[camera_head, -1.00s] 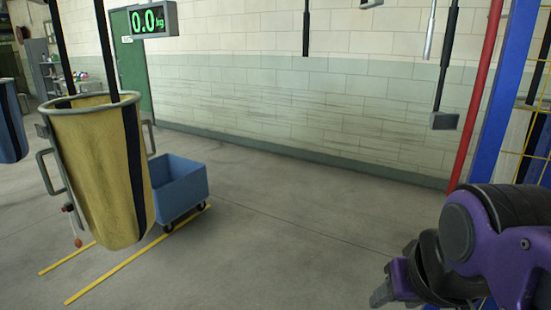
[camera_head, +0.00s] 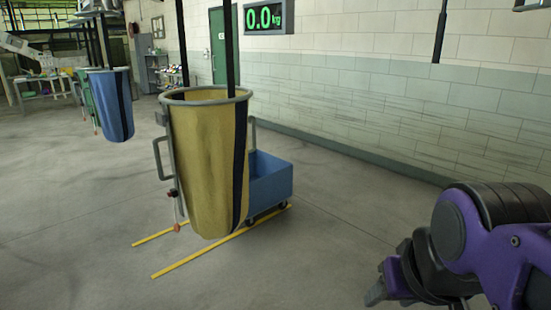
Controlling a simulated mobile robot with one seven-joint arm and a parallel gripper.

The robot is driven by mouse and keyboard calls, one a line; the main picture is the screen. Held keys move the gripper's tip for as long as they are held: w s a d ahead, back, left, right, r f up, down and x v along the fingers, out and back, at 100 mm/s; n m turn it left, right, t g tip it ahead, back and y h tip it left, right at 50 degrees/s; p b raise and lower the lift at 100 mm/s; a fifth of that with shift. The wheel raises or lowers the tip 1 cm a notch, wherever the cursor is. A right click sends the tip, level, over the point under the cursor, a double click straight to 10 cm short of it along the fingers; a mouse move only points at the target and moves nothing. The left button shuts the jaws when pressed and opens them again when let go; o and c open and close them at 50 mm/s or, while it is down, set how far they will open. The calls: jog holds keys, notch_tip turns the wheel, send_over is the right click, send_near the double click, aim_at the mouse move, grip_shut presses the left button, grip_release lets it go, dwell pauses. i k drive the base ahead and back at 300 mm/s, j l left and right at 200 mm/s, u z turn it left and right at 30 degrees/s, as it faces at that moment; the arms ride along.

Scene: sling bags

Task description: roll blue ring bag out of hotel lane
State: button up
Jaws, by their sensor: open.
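A blue bag (camera_head: 112,108) with a dark stripe hangs at the left, farther back, with a green bag (camera_head: 83,92) partly hidden behind it. A yellow bag (camera_head: 205,165) with a grey ring rim (camera_head: 176,97) and side handles hangs nearer, in the middle-left. A small red-ended piece (camera_head: 174,193) hangs at its left side. My gripper (camera_head: 378,284) is at the lower right, open and empty, well apart from the bags. I cannot tell from markings which lane is the hotel lane.
A blue wheeled cart (camera_head: 270,180) stands behind the yellow bag, beside yellow floor lines (camera_head: 215,250). A scale display (camera_head: 264,18) reads 0.0 kg. A table (camera_head: 42,85) and a shelf (camera_head: 158,72) are far left. Floor (camera_head: 80,210) is clear in front and left.

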aim_at(111, 87)
jog(key=i+j+u, duration=0.25)
jog(key=u, duration=0.15)
jog(key=i+j+u, duration=0.25)
jog(key=u, duration=0.15)
jog(key=i+j+u, duration=0.35)
jog(key=i+u, duration=0.35)
jog(key=i, duration=0.2)
jog(key=i+u, duration=0.1)
jog(key=i, duration=2.2)
jog(key=i+j+z, duration=0.15)
jog(key=i, duration=1)
jog(key=i+j+z, duration=0.2)
jog(key=i, duration=0.25)
jog(key=i+z, duration=0.2)
jog(key=i, duration=0.25)
jog(key=i+j, duration=0.15)
jog(key=i, duration=0.25)
jog(key=i+j, duration=0.2)
jog(key=i, duration=0.2)
jog(key=i+j+z, duration=0.1)
jog(key=i, duration=0.3)
jog(key=i+j, duration=0.25)
jog(key=i, duration=0.15)
